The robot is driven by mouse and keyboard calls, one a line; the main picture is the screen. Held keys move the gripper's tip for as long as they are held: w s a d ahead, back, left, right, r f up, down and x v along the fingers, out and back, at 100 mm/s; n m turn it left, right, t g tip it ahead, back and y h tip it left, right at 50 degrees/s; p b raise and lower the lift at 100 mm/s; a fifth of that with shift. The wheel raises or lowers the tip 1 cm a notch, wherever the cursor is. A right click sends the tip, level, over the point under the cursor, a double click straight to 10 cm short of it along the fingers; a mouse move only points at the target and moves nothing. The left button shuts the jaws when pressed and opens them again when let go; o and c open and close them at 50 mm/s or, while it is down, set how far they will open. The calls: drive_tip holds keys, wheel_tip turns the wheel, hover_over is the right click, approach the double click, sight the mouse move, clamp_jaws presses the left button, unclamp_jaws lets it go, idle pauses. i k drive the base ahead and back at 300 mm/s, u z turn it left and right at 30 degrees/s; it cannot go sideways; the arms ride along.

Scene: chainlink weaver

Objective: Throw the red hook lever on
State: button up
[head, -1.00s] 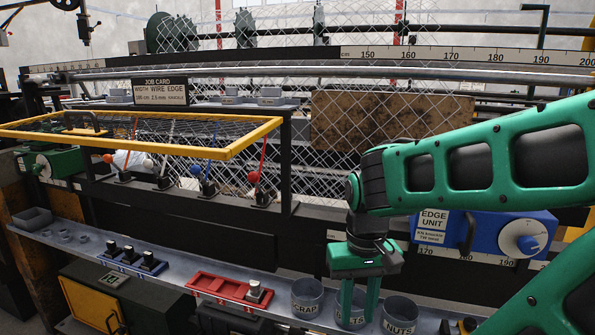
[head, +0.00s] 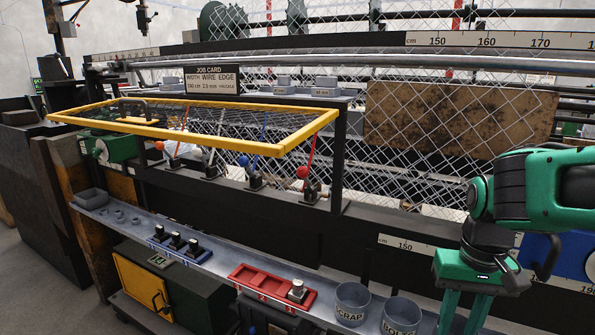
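My gripper (head: 464,314) is at the lower right, pointing down over the shelf. Its green fingers are apart with nothing seen between them. It is well right of the lever; the fingertips are cut off by the picture edge.
A yellow-edged mesh guard (head: 283,148) hangs over the levers. A blue-knobbed lever (head: 244,160), a white-knobbed one and an orange-knobbed one (head: 160,145) stand further left. Scrap (head: 352,304) and bolts cups (head: 401,316) and a red tray (head: 246,271) sit on the shelf below.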

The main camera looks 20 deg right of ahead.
sight(302, 172)
drive_tip(key=z, duration=0.15)
drive_tip(key=k, duration=1.6)
drive_tip(key=u, duration=0.45)
drive_tip(key=i, duration=1)
drive_tip(key=z, duration=0.05)
